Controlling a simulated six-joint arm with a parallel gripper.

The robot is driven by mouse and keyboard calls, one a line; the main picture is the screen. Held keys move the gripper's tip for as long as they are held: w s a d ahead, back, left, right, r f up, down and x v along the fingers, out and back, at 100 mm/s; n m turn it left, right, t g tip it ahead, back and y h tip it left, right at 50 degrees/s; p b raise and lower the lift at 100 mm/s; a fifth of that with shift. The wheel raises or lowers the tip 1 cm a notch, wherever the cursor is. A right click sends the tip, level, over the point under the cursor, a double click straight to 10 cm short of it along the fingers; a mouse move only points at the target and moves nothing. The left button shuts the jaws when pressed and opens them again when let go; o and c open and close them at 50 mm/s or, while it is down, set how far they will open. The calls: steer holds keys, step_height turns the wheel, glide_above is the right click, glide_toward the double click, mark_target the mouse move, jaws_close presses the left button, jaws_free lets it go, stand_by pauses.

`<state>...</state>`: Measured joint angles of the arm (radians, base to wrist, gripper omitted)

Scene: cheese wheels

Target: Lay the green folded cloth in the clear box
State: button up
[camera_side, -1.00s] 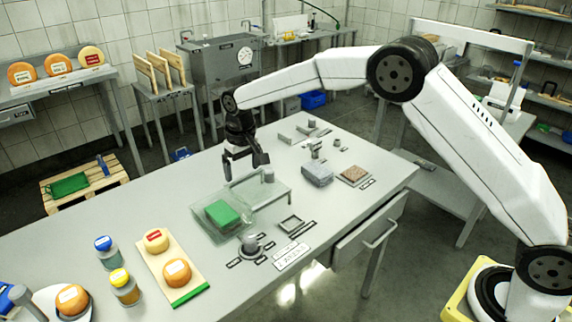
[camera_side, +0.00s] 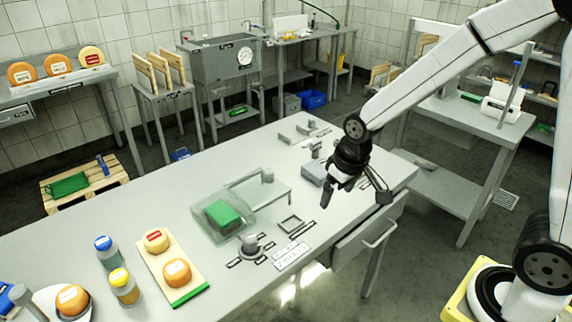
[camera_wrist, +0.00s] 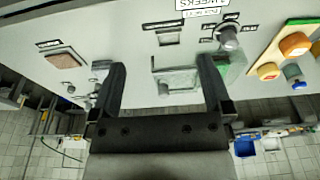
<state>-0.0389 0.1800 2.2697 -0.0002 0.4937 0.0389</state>
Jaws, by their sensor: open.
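The green folded cloth (camera_side: 222,213) lies inside the clear box (camera_side: 205,232) on the grey table. In the wrist view a bit of green (camera_wrist: 238,55) shows beside my right-hand finger, which hides much of the box. My gripper (camera_side: 356,194) is open, with nothing between its fingers. It is above the right part of the table, well to the right of the box and apart from it. Its two spread fingers also show in the wrist view (camera_wrist: 161,62).
A grey block (camera_side: 312,172) lies left of my gripper, partly hidden. A small square tray (camera_side: 291,224) and a grey knob (camera_side: 250,243) are in front. Cheese wheels on a board (camera_side: 190,290) and jars (camera_side: 124,288) stand at left.

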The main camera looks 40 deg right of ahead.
steer(key=s+d+f, duration=0.1)
steer(key=s, duration=0.7)
steer(key=shift+d+f, duration=0.2)
